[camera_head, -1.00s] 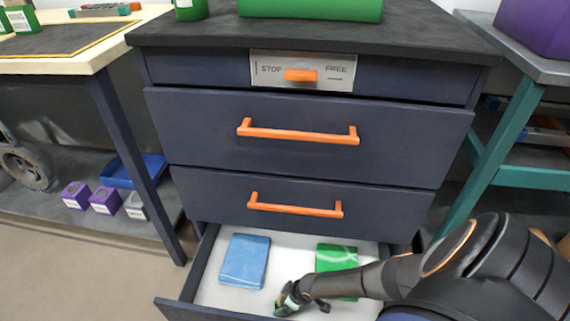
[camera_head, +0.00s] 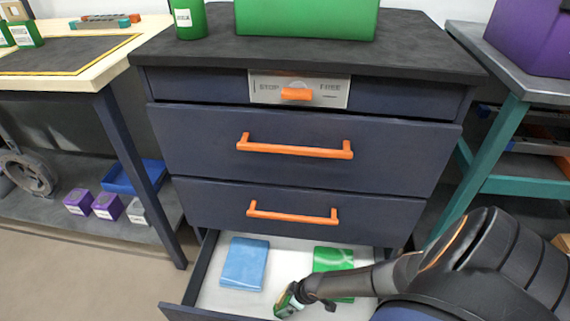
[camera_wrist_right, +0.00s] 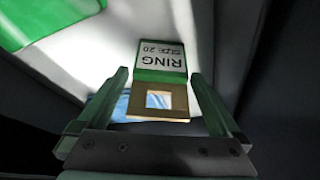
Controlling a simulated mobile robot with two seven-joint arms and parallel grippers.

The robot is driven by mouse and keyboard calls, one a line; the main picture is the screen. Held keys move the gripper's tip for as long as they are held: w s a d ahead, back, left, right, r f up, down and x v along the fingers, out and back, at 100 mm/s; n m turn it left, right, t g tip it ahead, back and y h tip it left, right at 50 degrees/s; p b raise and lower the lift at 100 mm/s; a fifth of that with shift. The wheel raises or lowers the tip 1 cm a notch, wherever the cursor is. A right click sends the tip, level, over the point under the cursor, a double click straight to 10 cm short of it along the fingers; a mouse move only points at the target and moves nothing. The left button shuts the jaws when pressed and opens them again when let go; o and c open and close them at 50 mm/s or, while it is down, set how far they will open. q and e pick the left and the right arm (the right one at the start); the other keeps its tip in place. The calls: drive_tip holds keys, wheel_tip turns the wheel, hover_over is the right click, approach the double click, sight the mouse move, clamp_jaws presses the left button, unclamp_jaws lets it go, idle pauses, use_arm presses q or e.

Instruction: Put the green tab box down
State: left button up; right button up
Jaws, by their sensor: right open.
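The green tab box (camera_wrist_right: 160,75) shows in the right wrist view, with a white label reading "RING SIZE 20" and a tan square-holed tab (camera_wrist_right: 158,115) at its near end. My right gripper (camera_wrist_right: 158,95) is open, with one finger on each side of the tab and visible gaps between. In the head view my right gripper (camera_head: 287,300) is low inside the open bottom drawer (camera_head: 215,300). The box is mostly hidden there by the gripper and arm. I cannot tell for sure whether the box touches the drawer floor. My left gripper is not in view.
A blue packet (camera_head: 245,263) and a green packet (camera_head: 333,260) lie in the drawer. Two closed drawers with orange handles (camera_head: 294,147) are above. A green bin (camera_head: 305,15) stands on the cabinet top. Side tables flank the cabinet.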

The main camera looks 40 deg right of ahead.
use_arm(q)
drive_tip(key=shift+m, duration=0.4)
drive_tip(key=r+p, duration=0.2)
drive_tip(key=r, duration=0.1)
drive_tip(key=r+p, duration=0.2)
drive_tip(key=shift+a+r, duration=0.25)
use_arm(e)
drive_tip(key=v, duration=0.6)
drive_tip(key=shift+r, duration=0.3)
drive_tip(key=shift+s+d, duration=0.1)
drive_tip(key=shift+s, duration=0.05)
